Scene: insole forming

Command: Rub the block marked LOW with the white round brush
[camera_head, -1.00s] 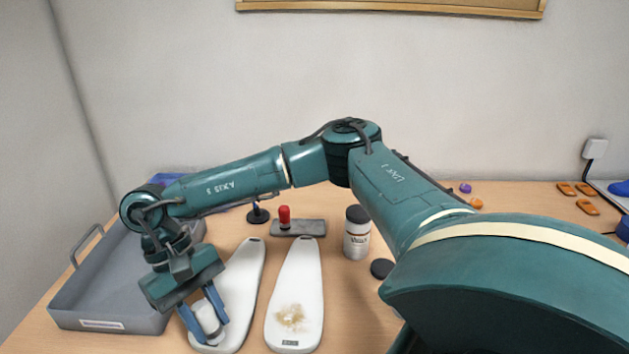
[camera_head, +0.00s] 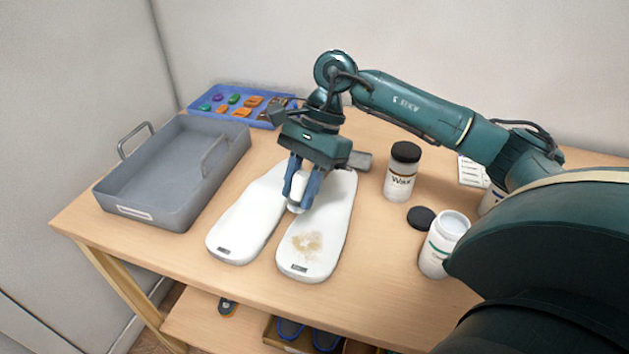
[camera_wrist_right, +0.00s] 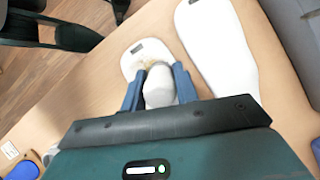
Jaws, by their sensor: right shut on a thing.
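Two long white insole-shaped blocks lie side by side on the table. The left block (camera_head: 233,234) looks clean and also shows in the wrist view (camera_wrist_right: 215,45). The right block (camera_head: 335,218) has a brownish dusty patch near its front end, also visible in the wrist view (camera_wrist_right: 132,62). Each has a small dark label at its front end, too small to read. My right gripper (camera_head: 299,203) is shut on the white round brush (camera_head: 299,188), seen between its fingers in the wrist view (camera_wrist_right: 159,88). It is at the right block's inner edge, behind the patch; contact is unclear. My left gripper is out of view.
A grey handled tray (camera_head: 128,192) stands at left, with a blue tray (camera_head: 202,90) of coloured pieces behind. A wax jar (camera_head: 401,175), a black lid (camera_head: 421,218) and an open white jar (camera_head: 440,250) stand right of the blocks. The table's front is clear.

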